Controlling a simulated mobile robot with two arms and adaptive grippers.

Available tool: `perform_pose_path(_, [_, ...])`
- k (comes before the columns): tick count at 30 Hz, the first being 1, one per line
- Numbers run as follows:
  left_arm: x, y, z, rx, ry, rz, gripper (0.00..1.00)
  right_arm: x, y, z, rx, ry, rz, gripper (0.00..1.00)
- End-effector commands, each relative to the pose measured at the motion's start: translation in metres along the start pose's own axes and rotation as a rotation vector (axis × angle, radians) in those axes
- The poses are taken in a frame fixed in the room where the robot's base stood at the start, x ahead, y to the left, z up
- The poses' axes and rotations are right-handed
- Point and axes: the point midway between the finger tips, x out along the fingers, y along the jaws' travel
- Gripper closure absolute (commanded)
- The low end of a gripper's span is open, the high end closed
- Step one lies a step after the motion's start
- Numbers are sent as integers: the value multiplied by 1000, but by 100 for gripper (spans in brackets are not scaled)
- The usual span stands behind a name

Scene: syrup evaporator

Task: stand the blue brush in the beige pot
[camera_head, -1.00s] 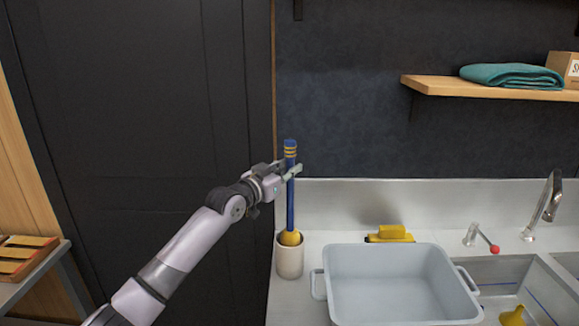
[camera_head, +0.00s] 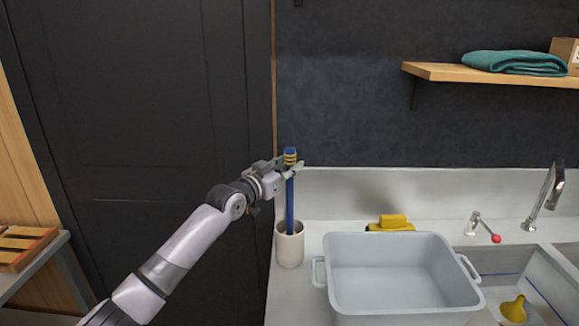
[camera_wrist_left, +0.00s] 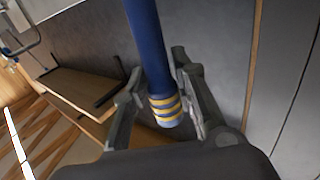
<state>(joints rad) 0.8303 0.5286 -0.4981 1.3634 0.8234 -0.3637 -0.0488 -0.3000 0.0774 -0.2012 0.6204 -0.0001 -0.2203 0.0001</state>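The blue brush (camera_head: 290,205) stands nearly upright in the beige pot (camera_head: 290,246). Its yellow head is hidden inside the pot, and its handle rises above the rim with yellow bands near the top. My left gripper (camera_head: 294,168) is around the handle just below its top end. In the left wrist view the brush handle (camera_wrist_left: 150,50) runs between the two fingers (camera_wrist_left: 160,72), which look slightly parted, with narrow gaps beside it. Contact at the fingertips is hard to judge. My right gripper is not in view.
A grey basin (camera_head: 395,275) with handles stands close right of the pot. A yellow object (camera_head: 391,222) lies behind it. A sink (camera_head: 510,270) with a tap (camera_head: 546,200) is at the right. A shelf (camera_head: 440,72) holds a teal cloth (camera_head: 515,62).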

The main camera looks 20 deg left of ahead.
Motion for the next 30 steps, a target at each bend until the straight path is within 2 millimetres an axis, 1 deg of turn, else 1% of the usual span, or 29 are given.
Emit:
perform_pose_path(1, [0,0,-1,0,2,0,70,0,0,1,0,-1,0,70])
perform_pose_path(6, [0,0,-1,0,1,0,59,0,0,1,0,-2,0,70])
perform_pose_path(12, [0,0,0,0,1,0,59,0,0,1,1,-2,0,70])
perform_pose_path(17, [-3,0,1,1,-1,0,59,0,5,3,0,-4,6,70])
perform_pose_path(20, [-13,0,1,-1,-1,1,59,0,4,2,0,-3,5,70])
perform_pose_path(23, [-29,0,1,2,0,0,59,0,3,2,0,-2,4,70])
perform_pose_path(30, [-79,0,2,1,-3,0,59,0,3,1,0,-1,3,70])
